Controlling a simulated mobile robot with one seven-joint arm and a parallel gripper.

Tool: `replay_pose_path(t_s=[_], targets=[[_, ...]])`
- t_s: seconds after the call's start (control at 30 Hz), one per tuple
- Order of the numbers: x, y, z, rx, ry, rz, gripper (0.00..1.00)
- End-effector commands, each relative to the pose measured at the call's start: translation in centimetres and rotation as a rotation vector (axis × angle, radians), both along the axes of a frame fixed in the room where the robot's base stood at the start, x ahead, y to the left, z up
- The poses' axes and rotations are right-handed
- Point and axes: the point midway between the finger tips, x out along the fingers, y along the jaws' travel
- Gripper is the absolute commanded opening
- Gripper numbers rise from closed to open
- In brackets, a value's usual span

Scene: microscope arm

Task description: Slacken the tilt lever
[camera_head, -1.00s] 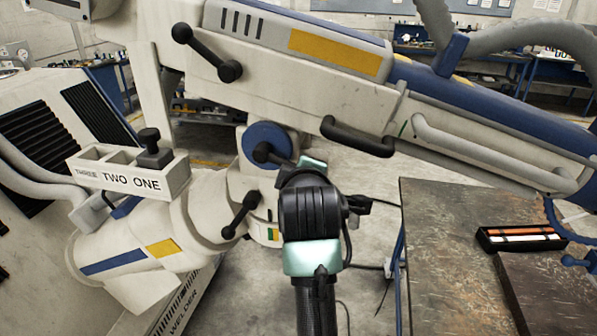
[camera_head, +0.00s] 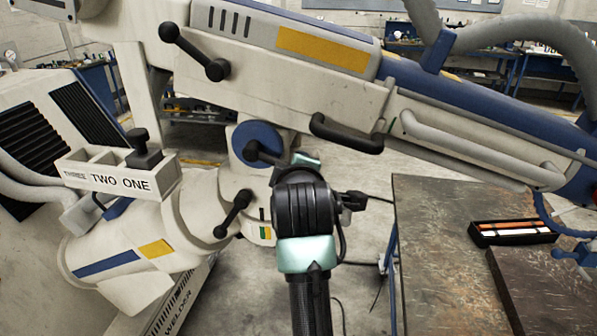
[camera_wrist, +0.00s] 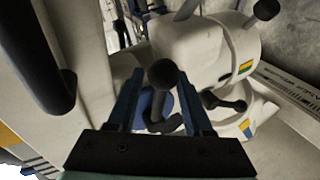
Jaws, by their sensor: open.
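The black ball-ended lever on the blue disc joint shows in the head view (camera_head: 262,154). In the wrist view its round knob (camera_wrist: 163,73) and shaft lie between the two blue fingers of my gripper (camera_wrist: 160,80). The fingers are apart, with a gap on both sides of the knob. In the head view my wrist (camera_head: 303,205) is just right of this lever and hides the fingers. Another black lever (camera_head: 233,214) sits on the lower joint, and a third (camera_head: 195,52) on the upper arm. No marking shows which one is the tilt lever.
A box marked THREE TWO ONE (camera_head: 115,180) holds a black knob (camera_head: 143,149). A black handle (camera_head: 347,133) juts from the upper arm close above my wrist. A worn table (camera_head: 440,225) with a black tray (camera_head: 513,240) stands at right.

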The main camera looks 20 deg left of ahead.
Motion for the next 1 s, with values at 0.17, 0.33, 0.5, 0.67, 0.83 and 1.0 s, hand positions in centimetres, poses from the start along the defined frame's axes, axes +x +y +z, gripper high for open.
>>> replay_pose_path(t_s=[0.17, 0.33, 0.5, 0.67, 0.83, 1.0], targets=[[-1.0, -0.5, 0.4, 0.002, -0.003, 0.002, 0.51], [-3.4, -1.8, 1.3, 0.004, -0.004, -0.001, 0.51], [-6.2, -3.4, 2.7, 0.003, -0.005, -0.002, 0.51], [-8.6, -4.8, 3.8, 0.002, -0.002, -0.004, 0.51], [-10.1, -5.6, 4.6, 0.002, 0.0, -0.004, 0.51], [-10.5, -5.8, 4.8, 0.001, 0.002, -0.005, 0.51]])
